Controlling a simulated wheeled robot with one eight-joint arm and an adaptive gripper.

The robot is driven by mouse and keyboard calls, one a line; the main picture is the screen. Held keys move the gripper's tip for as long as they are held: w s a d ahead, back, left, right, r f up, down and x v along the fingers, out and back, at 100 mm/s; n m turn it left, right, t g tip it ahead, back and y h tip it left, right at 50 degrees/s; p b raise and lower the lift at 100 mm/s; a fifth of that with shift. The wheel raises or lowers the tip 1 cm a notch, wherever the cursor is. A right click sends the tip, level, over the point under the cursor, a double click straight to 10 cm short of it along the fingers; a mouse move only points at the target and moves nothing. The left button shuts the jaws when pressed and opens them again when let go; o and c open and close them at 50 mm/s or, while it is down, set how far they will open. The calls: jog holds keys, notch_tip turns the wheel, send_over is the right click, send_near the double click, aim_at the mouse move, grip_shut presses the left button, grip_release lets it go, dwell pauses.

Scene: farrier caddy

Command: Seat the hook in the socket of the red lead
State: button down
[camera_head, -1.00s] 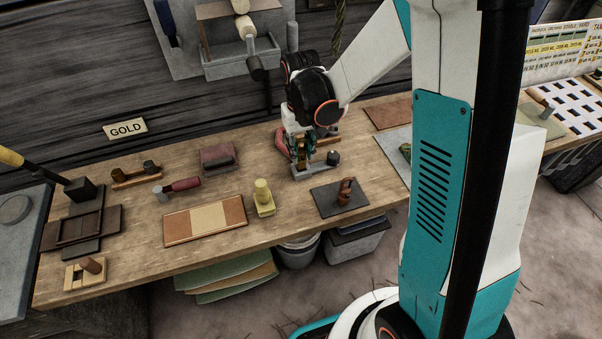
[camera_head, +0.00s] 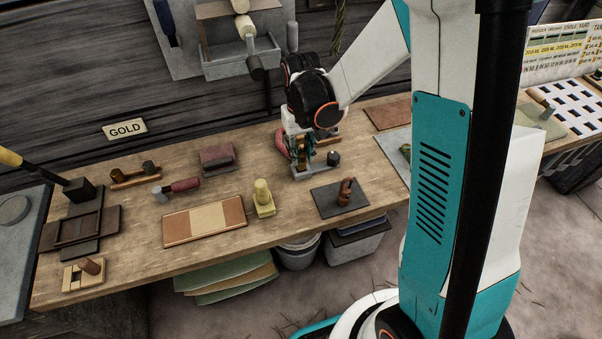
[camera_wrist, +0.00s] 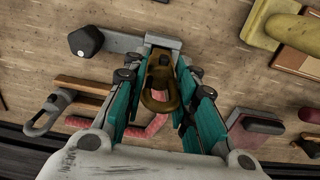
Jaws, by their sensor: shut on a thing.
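My gripper (camera_wrist: 163,72) is shut on a brass-coloured hook (camera_wrist: 158,102), which stands between its teal fingers. In the head view my gripper (camera_head: 304,162) is low over the back right of the bench, and the hook is partly covered there. A red lead (camera_wrist: 150,128) shows beneath and behind the fingers in the wrist view; its red edge also shows left of my gripper in the head view (camera_head: 282,142). A grey bar (camera_wrist: 120,42) lies just beyond the fingertips. I cannot tell whether the hook touches it, and the lead's socket is not clearly visible.
A dark knob (camera_wrist: 86,41) stands on the grey bar's end. A wooden bar (camera_wrist: 83,85) and a grey ring-ended piece (camera_wrist: 48,112) lie left. A yellow piece (camera_head: 263,198) and a dark plate (camera_head: 328,200) stand nearer the bench front. Bare bench lies between them.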

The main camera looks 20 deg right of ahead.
jog(key=shift+f+b, duration=1.15)
jog(key=shift+f, duration=0.2)
dwell(1.1)
jog(key=c, duration=1.2)
grip_release()
notch_tip(320, 180, up, 12)
jog(key=shift+r, duration=0.1)
